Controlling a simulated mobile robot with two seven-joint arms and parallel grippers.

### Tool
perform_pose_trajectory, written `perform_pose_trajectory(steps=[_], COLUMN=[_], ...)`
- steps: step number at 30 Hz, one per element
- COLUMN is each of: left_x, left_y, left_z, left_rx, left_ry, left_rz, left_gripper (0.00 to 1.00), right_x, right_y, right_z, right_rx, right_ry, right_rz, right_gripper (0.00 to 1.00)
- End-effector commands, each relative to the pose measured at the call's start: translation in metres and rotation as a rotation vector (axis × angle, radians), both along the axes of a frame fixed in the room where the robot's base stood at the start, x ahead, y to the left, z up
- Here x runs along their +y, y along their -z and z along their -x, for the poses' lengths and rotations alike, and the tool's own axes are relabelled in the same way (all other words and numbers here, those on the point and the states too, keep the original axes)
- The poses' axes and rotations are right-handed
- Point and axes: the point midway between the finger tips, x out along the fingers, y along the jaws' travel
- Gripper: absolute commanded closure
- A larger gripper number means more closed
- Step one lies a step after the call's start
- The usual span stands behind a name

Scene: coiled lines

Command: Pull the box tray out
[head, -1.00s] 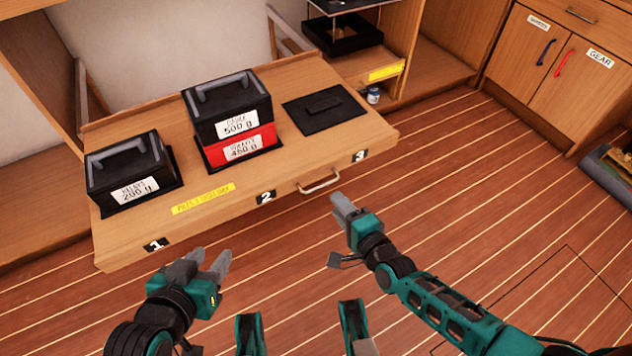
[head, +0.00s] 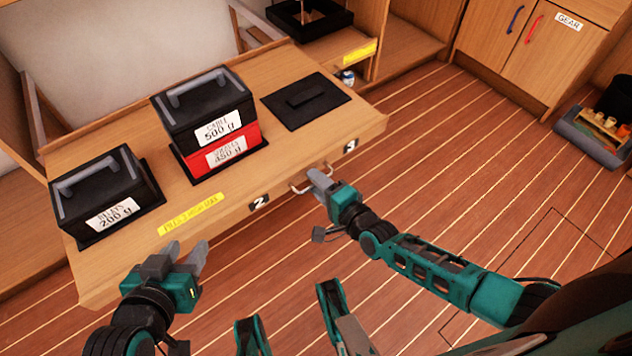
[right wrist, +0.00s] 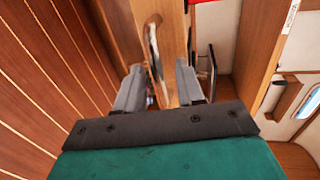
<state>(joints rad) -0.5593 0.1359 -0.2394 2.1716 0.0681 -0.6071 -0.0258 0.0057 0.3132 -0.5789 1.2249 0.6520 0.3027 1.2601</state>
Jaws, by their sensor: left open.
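The box tray (head: 216,207) is a wide wooden board standing out from the cabinet, its front marked with numbers. Its metal handle (head: 299,189) is on the front edge between labels 2 and 3; it also shows in the right wrist view (right wrist: 154,48). My right gripper (head: 320,181) is at the handle. In the right wrist view its fingers (right wrist: 158,85) are apart, with the handle between them or just ahead; contact cannot be told. My left gripper (head: 188,251) is open and empty in front of the tray, left of label 2.
On the tray stand a black 200 g box (head: 105,193) and a black 500 g box (head: 207,110) stacked on a red 450 g box (head: 232,149). A flat black pad (head: 330,103) lies at the right. An open tool bin (head: 596,136) stands far right. Floor in front is clear.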

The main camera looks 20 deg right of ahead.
Motion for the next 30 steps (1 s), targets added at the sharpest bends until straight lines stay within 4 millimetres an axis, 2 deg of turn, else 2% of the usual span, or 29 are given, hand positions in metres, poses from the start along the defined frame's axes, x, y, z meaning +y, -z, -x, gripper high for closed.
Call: perform_pose_trajectory(steps=[3, 15, 30], left_x=[-0.0003, -0.0001, 0.0004], left_y=[-0.0002, 0.0037, 0.0032], left_z=[0.0001, 0.0054, 0.0047], left_rx=[0.001, 0.014, 0.012], left_ry=[-0.001, -0.002, -0.002], left_rz=[0.002, 0.002, 0.001], left_gripper=[0.57, 0.57, 0.57], right_x=[-0.0001, 0.0002, 0.0006], right_y=[-0.0001, -0.0005, -0.0019], right_z=[-0.0001, -0.0002, -0.0008], right_rx=[0.0, -0.001, -0.005], right_ry=[0.0, 0.0, 0.0], right_rz=[0.0, 0.0, -0.002], right_gripper=[0.64, 1.0, 1.0])
